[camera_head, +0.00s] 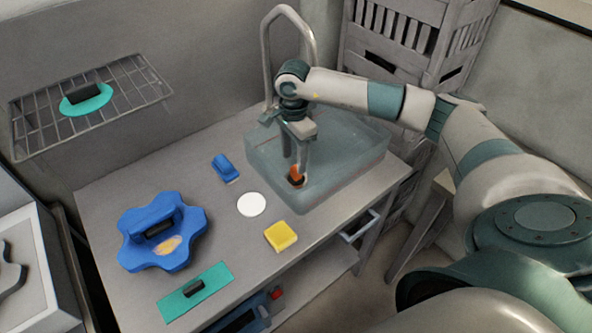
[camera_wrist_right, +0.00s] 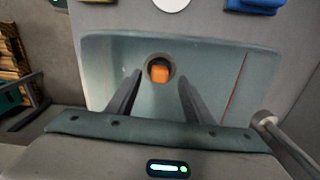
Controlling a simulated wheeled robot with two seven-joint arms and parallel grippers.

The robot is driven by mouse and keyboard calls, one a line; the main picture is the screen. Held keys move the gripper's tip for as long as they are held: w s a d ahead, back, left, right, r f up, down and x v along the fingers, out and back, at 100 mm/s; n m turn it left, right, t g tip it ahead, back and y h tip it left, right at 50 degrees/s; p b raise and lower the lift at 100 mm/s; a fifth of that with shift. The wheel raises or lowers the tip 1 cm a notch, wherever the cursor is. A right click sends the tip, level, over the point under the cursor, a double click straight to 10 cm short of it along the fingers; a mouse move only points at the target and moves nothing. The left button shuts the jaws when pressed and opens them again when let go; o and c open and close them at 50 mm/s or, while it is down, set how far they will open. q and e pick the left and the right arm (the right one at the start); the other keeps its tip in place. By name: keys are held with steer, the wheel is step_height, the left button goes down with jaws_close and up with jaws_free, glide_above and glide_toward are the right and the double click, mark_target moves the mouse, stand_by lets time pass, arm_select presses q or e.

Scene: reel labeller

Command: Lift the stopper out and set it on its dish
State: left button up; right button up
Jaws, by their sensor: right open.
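The orange stopper (camera_head: 296,173) sits in the drain hole at the bottom of the translucent basin (camera_head: 345,185). In the right wrist view the stopper (camera_wrist_right: 159,73) shows inside a dark round drain (camera_wrist_right: 150,62). My right gripper (camera_head: 297,165) reaches down into the basin, over the stopper. In the wrist view its two fingers (camera_wrist_right: 158,88) are apart, with nothing between them, and the stopper lies beyond their tips. A white round dish (camera_head: 251,204) lies flat on the counter left of the basin and is empty. My left gripper is not in view.
A curved tap (camera_head: 290,25) rises behind the basin. On the counter (camera_head: 215,265) are a blue brush-like item (camera_head: 225,168), a yellow sponge (camera_head: 281,236), a blue lobed object (camera_head: 135,245) and a green pad (camera_head: 210,285). A wire rack (camera_head: 130,85) hangs on the wall.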

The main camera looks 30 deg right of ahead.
mark_target(296, 174)
steer(key=shift+f, duration=0.45)
steer(key=f+p, duration=0.2)
steer(key=shift+d+f+p, duration=0.1)
steer(key=shift+d+p, duration=0.15)
steer(key=shift+p, duration=0.1)
step_height(296, 174, down, 2)
steer(key=shift+p, duration=0.45)
steer(key=shift+f, duration=0.5)
